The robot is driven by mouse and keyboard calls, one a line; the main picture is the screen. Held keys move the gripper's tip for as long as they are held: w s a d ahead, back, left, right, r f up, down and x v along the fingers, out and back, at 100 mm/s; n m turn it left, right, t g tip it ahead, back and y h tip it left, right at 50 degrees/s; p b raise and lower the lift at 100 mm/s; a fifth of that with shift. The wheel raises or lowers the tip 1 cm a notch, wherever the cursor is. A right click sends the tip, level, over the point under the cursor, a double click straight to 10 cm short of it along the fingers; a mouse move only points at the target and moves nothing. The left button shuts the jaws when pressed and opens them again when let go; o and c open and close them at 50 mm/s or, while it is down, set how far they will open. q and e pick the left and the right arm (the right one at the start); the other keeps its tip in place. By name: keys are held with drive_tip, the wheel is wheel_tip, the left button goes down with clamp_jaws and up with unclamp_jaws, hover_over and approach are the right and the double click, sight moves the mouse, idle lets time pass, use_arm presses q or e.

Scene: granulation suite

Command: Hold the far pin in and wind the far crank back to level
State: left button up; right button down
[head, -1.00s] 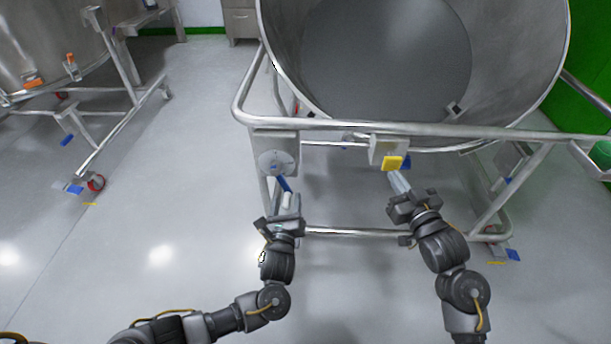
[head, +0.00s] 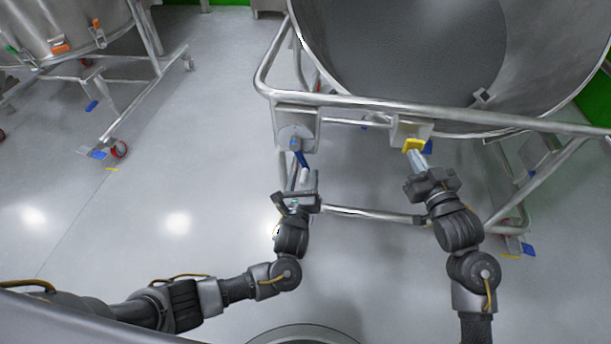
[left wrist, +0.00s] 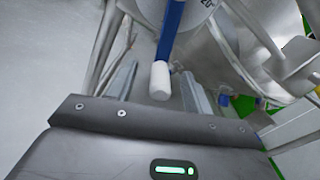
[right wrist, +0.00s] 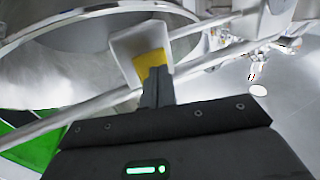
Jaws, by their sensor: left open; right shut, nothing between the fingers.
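The crank is a round grey disc (head: 292,138) on the near frame rail, with a blue arm (head: 302,160) hanging down, slightly to the right, to a white grip (left wrist: 160,82). My left gripper (head: 300,184) is open just below it. In the left wrist view the white grip hangs between its spread fingers; I cannot tell if they touch it. The yellow pin plate (head: 414,145) sits on a bracket to the right of the crank. My right gripper (head: 415,158) is shut and empty, its fingertips at the yellow plate (right wrist: 150,62), seemingly touching; the tips partly hide it.
A large steel vessel (head: 400,50) sits in the tubular frame (head: 345,102) that carries the crank and pin. A second vessel on a wheeled frame (head: 130,118) stands at the left. The floor (head: 190,175) between them is clear.

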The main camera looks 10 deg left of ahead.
use_arm(q)
clamp_jaws()
use_arm(e)
drive_tip(key=w, duration=0.2)
drive_tip(key=shift+w, duration=0.35)
